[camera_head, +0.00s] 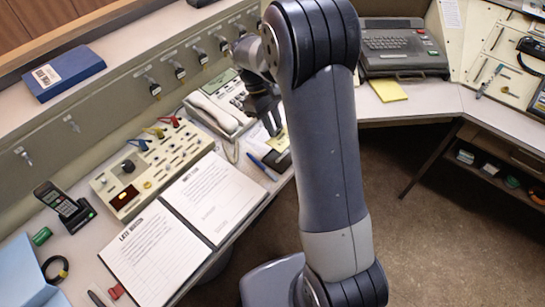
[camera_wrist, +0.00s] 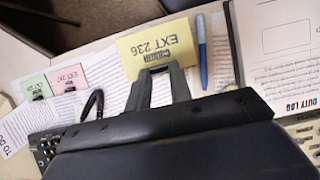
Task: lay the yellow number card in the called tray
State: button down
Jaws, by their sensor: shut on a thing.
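The yellow number card (camera_wrist: 155,42) reads EXT 236, upside down in the wrist view, and has a dark clip-like grip at its lower edge. My gripper (camera_wrist: 158,76) is shut on it there. In the head view my gripper (camera_head: 272,122) is over the desk to the right of the telephone, and a bit of the yellow card (camera_head: 281,142) shows below it, partly hidden by my arm. I cannot tell whether the card touches the desk. A pink card (camera_wrist: 68,78) and a green card (camera_wrist: 36,87) lie on paper at the left of the wrist view. I cannot make out the called tray.
A blue pen (camera_wrist: 202,52) lies right of the card. The telephone (camera_head: 218,108), an open log binder (camera_head: 215,195) and a switch console (camera_head: 150,168) with a small lit display crowd the desk. A typewriter-like machine (camera_head: 402,48) and yellow pad (camera_head: 388,90) are at the back right.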

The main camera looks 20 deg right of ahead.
aim_at(274, 150)
notch_tip(274, 150, down, 8)
jog(key=shift+f, duration=0.1)
dwell(0.4)
jog(key=c, duration=1.3)
grip_release()
jog(key=v, duration=1.2)
